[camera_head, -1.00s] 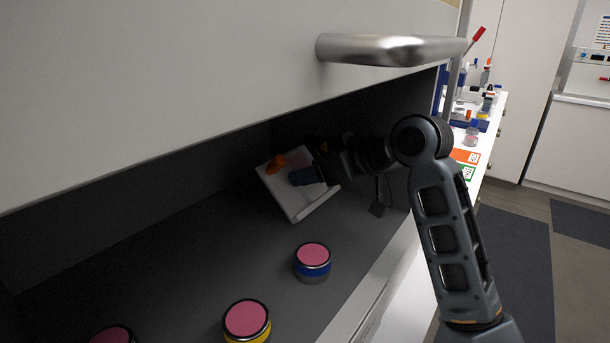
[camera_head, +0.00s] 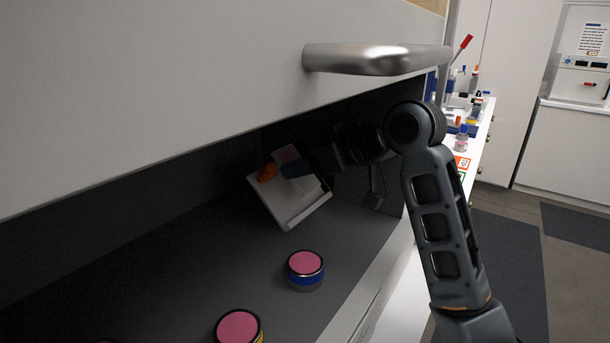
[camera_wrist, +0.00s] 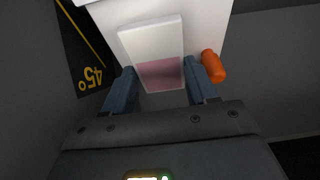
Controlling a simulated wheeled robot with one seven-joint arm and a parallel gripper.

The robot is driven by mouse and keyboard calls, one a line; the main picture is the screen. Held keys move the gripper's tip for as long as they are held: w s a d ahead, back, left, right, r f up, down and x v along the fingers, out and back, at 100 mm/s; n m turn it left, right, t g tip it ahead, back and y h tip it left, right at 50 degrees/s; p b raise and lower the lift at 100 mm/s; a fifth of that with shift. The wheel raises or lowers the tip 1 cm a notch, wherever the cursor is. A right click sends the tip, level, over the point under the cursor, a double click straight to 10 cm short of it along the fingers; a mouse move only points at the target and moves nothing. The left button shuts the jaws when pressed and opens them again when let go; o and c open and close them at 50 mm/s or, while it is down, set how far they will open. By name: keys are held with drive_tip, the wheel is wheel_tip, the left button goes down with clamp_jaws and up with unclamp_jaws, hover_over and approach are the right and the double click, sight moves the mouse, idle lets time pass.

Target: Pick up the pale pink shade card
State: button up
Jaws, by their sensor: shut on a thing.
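The shade card (camera_wrist: 161,74) is in the wrist view, pale with a pink panel at its near end. It sits between the two fingers of my gripper (camera_wrist: 161,88), which is shut on it. In the head view, part of the card (camera_head: 286,154) shows pinkish behind the blue-grey fingertips of my gripper (camera_head: 297,170). The card is over a tilted white holder (camera_head: 312,212). I cannot tell if card and holder touch. My wrist hides part of the holder.
An orange piece (camera_head: 267,173) sits at the holder's left edge; it also shows in the wrist view (camera_wrist: 213,66). Pink-lidded jars (camera_head: 305,269) (camera_head: 238,329) stand nearer on the dark floor. A cabinet front with a metal handle (camera_head: 375,60) hangs above my arm.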

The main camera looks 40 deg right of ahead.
drive_tip(key=s+d+p, duration=0.1)
drive_tip(key=s+d, duration=0.2)
drive_tip(key=s, duration=1.4)
drive_tip(key=shift+s+d+r, duration=0.2)
drive_tip(key=shift+s+r, duration=0.15)
